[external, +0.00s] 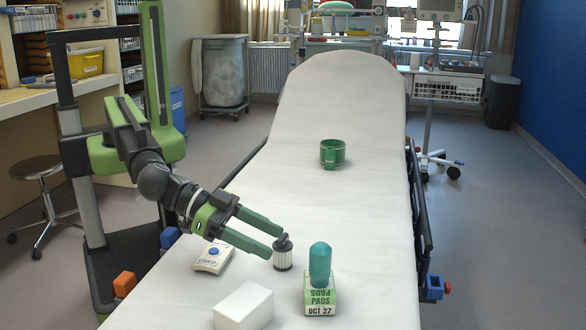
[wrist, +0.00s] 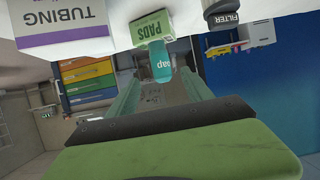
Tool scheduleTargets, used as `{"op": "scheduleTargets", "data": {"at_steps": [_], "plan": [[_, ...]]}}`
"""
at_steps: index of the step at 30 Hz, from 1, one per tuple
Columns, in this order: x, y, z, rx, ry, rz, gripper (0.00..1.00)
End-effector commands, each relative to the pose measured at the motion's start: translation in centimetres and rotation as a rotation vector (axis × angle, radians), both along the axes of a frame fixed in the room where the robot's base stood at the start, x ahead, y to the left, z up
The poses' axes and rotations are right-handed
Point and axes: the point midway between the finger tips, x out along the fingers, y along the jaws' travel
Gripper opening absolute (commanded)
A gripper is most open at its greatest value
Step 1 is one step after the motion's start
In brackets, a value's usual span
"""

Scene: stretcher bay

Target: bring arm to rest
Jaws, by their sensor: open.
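My gripper (external: 279,243) is open, its two green fingers reaching over the near part of the white stretcher. A small filter (external: 283,258), a pale ribbed cylinder with a dark top, stands at the fingertips in the external view. In the wrist view the filter (wrist: 223,22) shows upside down at the upper right, outside the gap between the fingers (wrist: 160,84). Nothing is visibly held. I cannot tell whether a finger touches the filter.
The stretcher's middle is mostly clear.

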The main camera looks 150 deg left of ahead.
Motion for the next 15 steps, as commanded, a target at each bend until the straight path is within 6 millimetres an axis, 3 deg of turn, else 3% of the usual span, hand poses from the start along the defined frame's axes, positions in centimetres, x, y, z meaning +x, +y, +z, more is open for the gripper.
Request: {"op": "scheduleTargets", "data": {"at_steps": [2,5,8,11,12,15], "plan": [[0.0,0.1,1.0,0.0,0.0,0.001,0.59],[-0.2,0.6,4.6,0.0,0.0,0.006,0.59],[-2.9,1.0,9.1,-0.053,0.006,0.022,0.59],[-9.0,0.7,10.6,-0.181,0.127,0.059,0.59],[-12.0,0.0,10.6,-0.233,0.219,0.056,0.59],[-20.3,-3.4,8.9,-0.361,0.521,-0.042,0.59]]}}
